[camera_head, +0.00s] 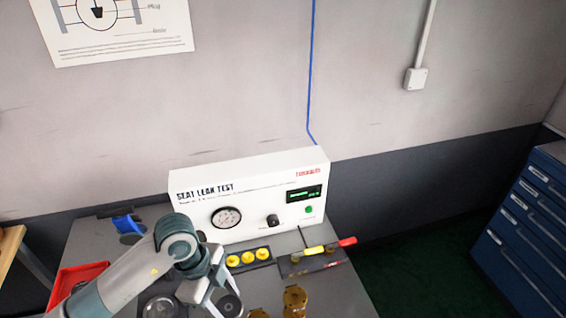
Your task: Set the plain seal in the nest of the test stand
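My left gripper (215,296) is low over the bench in front of the test stand (250,200), a white box marked "SEAT LEAK TEST". A dark grey round piece with a lighter centre (230,306) is at its fingertips. I cannot tell whether this is the plain seal or a fixture, or whether the fingers are shut on it. Another dark round part (160,307) shows partly behind my arm at the bottom edge. I cannot tell whether it is the nest. My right gripper is not in view.
A black holder (247,267) carries yellow round pieces. A yellow and red handled tool (318,250) lies on a dark tray to its right. Brass parts (295,298) stand at the front. A red tray (72,282) and a blue item (128,224) are left. Blue drawers (525,225) stand far right.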

